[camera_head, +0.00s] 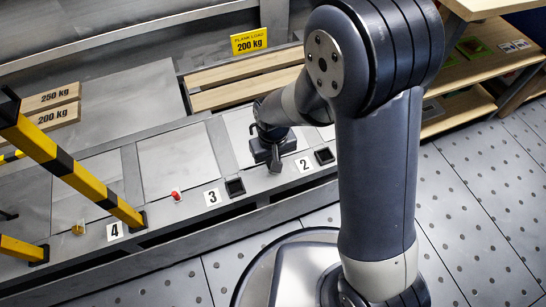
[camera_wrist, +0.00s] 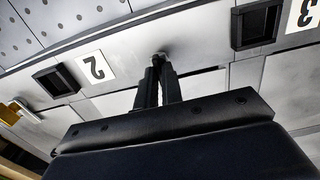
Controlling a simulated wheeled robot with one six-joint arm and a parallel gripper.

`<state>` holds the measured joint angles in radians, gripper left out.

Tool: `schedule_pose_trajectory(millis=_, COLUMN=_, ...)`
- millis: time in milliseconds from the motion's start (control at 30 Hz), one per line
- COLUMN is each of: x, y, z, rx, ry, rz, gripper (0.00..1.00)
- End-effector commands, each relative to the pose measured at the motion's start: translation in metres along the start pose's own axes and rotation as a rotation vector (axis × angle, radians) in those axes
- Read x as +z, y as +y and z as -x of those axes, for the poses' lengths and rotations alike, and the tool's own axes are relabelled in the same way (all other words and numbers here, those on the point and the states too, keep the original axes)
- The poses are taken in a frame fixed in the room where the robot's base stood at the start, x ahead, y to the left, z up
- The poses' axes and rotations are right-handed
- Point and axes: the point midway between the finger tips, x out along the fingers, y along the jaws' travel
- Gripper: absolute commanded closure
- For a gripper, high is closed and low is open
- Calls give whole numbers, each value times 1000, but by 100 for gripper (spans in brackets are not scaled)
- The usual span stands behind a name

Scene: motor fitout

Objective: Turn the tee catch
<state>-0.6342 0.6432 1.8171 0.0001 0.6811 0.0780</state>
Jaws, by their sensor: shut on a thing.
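My gripper (camera_head: 275,165) is over the deck edge between the number 2 and number 3 labels. In the wrist view its two dark fingers (camera_wrist: 157,80) point away from the camera and are close together. They are shut on a small grey piece, which appears to be the tee catch (camera_wrist: 161,56), at the edge of a panel. Only its tip shows past the fingers, so its turn angle cannot be told. In the head view the gripper hides it.
Black square sockets lie by label 3 (camera_head: 212,197) and label 2 (camera_head: 304,164). A red knob (camera_head: 176,195) and a yellow block (camera_head: 78,230) sit on the deck to the left. A yellow-black barrier (camera_head: 70,165) rises near label 4. Wooden planks (camera_head: 245,80) lie behind.

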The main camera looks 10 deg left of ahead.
Motion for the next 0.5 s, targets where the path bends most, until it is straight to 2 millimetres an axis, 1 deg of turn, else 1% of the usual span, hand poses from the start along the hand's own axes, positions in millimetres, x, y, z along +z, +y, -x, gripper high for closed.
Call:
schedule_pose_trajectory(millis=300, x=0, y=0, z=0, rx=0, ry=1, rz=11, gripper=100)
schedule_pose_trajectory(millis=333, x=0, y=0, z=0, rx=0, ry=1, rz=11, gripper=90)
schedule_pose_trajectory(millis=500, x=0, y=0, z=0, rx=0, ry=0, rz=10, gripper=76)
